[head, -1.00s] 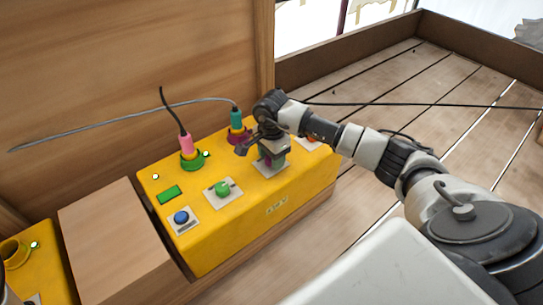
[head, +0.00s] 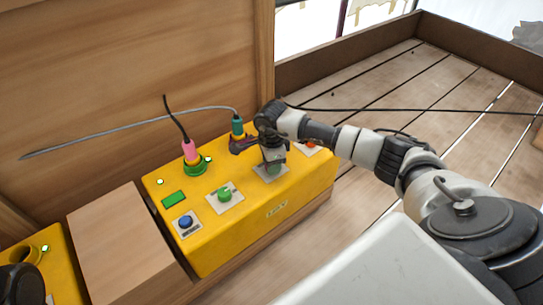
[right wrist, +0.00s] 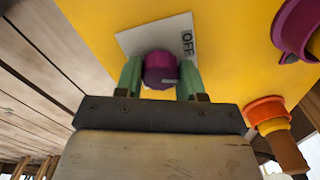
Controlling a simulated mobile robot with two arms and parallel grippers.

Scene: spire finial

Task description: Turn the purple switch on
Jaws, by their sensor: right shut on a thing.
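The purple switch (right wrist: 159,68) is a round knob on a pale square plate (right wrist: 135,38). The plate reads OFF beside the knob, and a small pale mark shows on the knob's near side. My right gripper (right wrist: 160,80) has its green fingers on either side of the knob, shut on it. In the head view my right gripper (head: 273,166) reaches down over the plate on the yellow box (head: 230,232) and hides the knob. My left gripper's fingers do not show; a dark part at the lower left edge seems to be my left arm.
The box also carries a green knob (head: 225,194), a blue button (head: 186,222), a red control (head: 311,145) and a green display (head: 174,199). Pink (head: 190,150) and teal (head: 237,127) plugs with cables stand behind. A wooden block (head: 120,245) is left of the box.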

